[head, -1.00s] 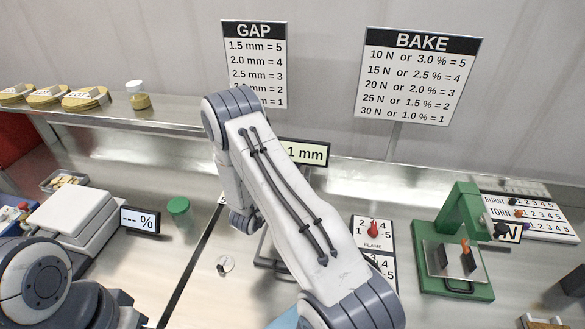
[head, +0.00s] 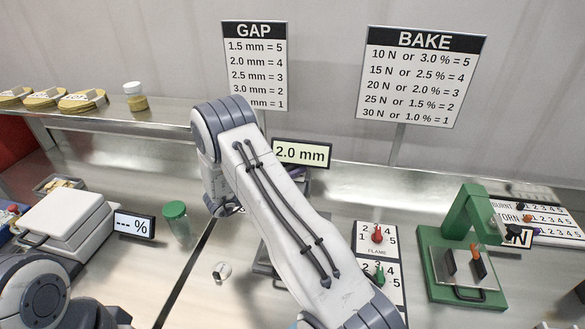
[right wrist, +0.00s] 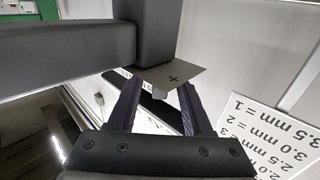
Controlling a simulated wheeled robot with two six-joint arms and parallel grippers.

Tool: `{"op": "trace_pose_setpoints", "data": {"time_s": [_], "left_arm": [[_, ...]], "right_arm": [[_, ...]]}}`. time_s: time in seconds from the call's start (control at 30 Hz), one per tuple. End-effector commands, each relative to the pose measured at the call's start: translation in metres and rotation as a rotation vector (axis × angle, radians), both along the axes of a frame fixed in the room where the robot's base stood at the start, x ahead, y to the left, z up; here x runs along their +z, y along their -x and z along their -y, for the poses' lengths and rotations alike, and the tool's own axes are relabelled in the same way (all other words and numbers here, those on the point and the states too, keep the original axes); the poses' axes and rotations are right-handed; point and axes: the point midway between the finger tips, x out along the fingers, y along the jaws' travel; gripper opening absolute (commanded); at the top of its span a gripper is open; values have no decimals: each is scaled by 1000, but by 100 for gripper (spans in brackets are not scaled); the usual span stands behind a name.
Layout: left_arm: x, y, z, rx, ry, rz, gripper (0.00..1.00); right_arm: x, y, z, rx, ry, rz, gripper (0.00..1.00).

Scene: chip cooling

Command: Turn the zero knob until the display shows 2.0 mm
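The display (head: 301,153) behind my right arm reads "2.0 mm" in the head view. In that view my right arm covers most of the device below the display, and the zero knob is hidden. In the right wrist view my right gripper (right wrist: 160,88) has its two dark purple fingers apart. A grey plate (right wrist: 183,75) marked "+" lies just beyond the tips, with a small pale piece between them. I see no finger closed on that piece, and I cannot make out the knob. My left gripper is out of view; only part of my left arm shows at bottom left.
The GAP sign (head: 254,66) and BAKE sign (head: 421,76) stand behind the bench. A scale display (head: 134,225) reads "--- %", beside a green-lidded jar (head: 176,222). Peg boards (head: 368,240) and a green press (head: 447,268) stand to the right. Large dark grey bars (right wrist: 60,55) cross the wrist view close to my gripper.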

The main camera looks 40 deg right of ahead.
Motion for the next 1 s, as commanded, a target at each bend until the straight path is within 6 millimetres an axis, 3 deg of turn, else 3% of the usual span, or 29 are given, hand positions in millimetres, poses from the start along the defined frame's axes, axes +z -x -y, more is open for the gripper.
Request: {"op": "trace_pose_setpoints", "data": {"time_s": [0.27, 0.37, 0.7, 1.0], "left_arm": [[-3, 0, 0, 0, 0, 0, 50], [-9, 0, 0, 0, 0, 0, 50], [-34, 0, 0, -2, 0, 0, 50], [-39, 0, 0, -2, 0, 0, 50]], "right_arm": [[-2, -1, -4, 3, -1, 0, 50], [-3, -1, -16, 5, 0, 1, 50], [-4, -2, -82, 5, -1, 1, 50], [-1, -2, -105, 0, -1, 0, 50]]}}
